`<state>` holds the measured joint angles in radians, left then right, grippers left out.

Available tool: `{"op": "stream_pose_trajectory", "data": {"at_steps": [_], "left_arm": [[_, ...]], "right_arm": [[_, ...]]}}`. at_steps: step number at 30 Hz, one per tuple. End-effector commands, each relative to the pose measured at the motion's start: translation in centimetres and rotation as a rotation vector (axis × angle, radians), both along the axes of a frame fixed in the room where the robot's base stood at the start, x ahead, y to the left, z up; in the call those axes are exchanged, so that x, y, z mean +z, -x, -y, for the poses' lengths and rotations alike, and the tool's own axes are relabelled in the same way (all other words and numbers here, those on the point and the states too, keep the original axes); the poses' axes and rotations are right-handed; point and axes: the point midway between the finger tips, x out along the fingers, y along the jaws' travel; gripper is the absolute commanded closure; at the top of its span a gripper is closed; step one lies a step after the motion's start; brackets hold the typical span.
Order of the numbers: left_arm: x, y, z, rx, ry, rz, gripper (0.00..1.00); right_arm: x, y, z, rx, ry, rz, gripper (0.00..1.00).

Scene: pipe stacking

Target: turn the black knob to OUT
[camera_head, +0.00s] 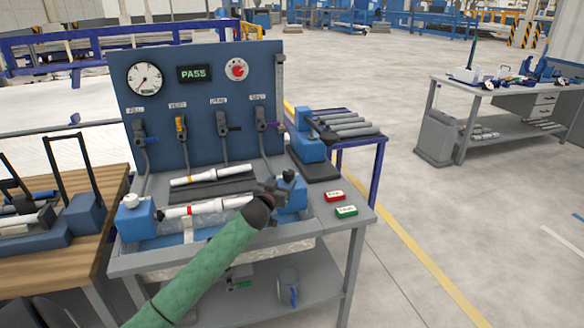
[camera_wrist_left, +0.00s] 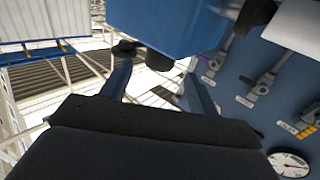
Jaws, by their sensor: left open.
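The black knob (camera_head: 289,174) sits on top of the blue block (camera_head: 293,193) at the right end of the bench fixture. My left gripper (camera_head: 276,189) reaches in beside this block, close to the knob. In the left wrist view, which is turned upside down, the knob (camera_wrist_left: 159,60) sticks out from the blue block (camera_wrist_left: 170,22). The two fingers of the left gripper (camera_wrist_left: 158,72) stand apart on either side of it, with nothing clearly held between them. Any OUT marking is too small to read. My right gripper is not in view.
The blue panel (camera_head: 200,75) behind holds a gauge (camera_head: 145,78), a PASS display (camera_head: 194,73), a red dial (camera_head: 237,69) and several valves. A white pipe (camera_head: 207,176) and another pipe (camera_head: 205,208) lie on the fixture.

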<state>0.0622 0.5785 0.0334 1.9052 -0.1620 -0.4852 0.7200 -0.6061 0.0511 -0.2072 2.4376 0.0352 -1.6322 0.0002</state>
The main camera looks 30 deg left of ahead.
Motion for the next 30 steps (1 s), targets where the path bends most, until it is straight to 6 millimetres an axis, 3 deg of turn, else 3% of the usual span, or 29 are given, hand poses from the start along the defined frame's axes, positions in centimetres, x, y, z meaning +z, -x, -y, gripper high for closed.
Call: {"op": "stream_pose_trajectory", "data": {"at_steps": [13, 18, 30], "left_arm": [[0.2, -5.2, -0.9, 0.001, 0.0, 0.0, 0.4], [0.1, -6.8, -1.1, 0.0, 0.0, 0.0, 0.4], [0.0, -7.6, -1.3, 0.0, 0.0, 0.0, 0.4]], "right_arm": [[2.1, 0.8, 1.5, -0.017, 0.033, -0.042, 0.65], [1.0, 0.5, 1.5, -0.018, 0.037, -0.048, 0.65], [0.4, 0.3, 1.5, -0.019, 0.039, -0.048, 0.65]]}}
